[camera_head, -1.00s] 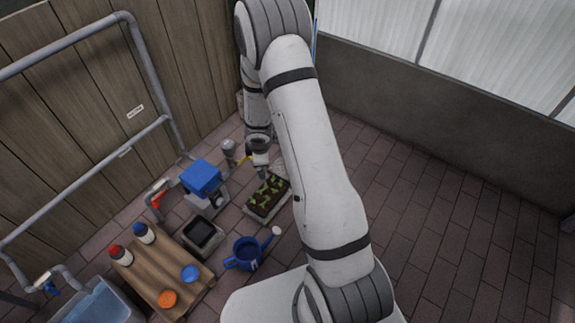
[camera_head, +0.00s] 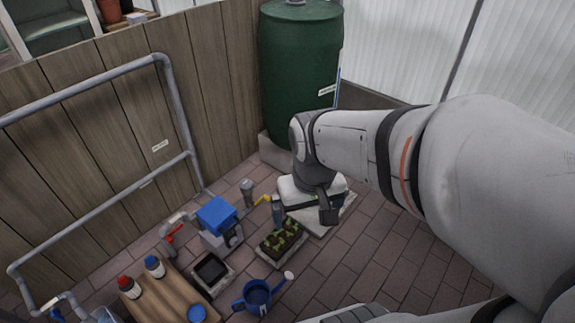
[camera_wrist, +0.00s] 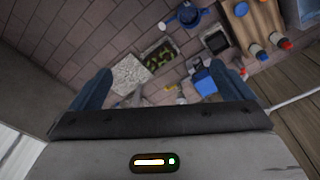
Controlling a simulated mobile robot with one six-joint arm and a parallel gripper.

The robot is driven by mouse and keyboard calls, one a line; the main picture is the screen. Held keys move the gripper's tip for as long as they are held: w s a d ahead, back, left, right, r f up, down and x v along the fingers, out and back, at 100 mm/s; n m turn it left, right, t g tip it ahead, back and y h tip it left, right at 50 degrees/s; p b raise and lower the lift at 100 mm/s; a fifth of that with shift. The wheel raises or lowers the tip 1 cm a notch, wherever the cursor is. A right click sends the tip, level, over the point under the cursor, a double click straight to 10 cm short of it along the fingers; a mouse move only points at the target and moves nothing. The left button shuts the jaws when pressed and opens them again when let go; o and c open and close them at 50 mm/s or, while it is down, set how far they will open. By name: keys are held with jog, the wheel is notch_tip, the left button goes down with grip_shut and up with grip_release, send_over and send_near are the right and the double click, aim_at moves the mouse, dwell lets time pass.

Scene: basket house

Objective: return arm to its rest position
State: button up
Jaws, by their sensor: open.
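My arm (camera_head: 365,145) reaches in from the right in the head view. My gripper (camera_head: 303,212) hangs at its end, above the paved floor, near the planted tray and a pale slab. In the wrist view my gripper (camera_wrist: 160,85) shows two grey-blue fingers spread wide apart. Nothing is between the fingers; the floor items show well below them. Part of the gripper body is hidden behind the wrist in the head view.
A green barrel (camera_head: 300,75) stands behind my arm, by a wooden fence (camera_head: 100,150) with a grey pipe rail. A planted tray (camera_head: 281,238), blue watering can (camera_head: 257,294), black tray (camera_head: 211,270), blue-topped device (camera_head: 217,215) and wooden board (camera_head: 165,297) with bottles lie at lower left.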

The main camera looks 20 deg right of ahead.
jog(key=shift+s+a, duration=0.1)
jog(key=shift+s, duration=0.15)
notch_tip(320, 180, up, 30)
jog(key=t+p, duration=0.1)
jog(key=p, duration=2.6)
jog(key=shift+s+r, duration=0.2)
jog(key=shift+s, duration=0.05)
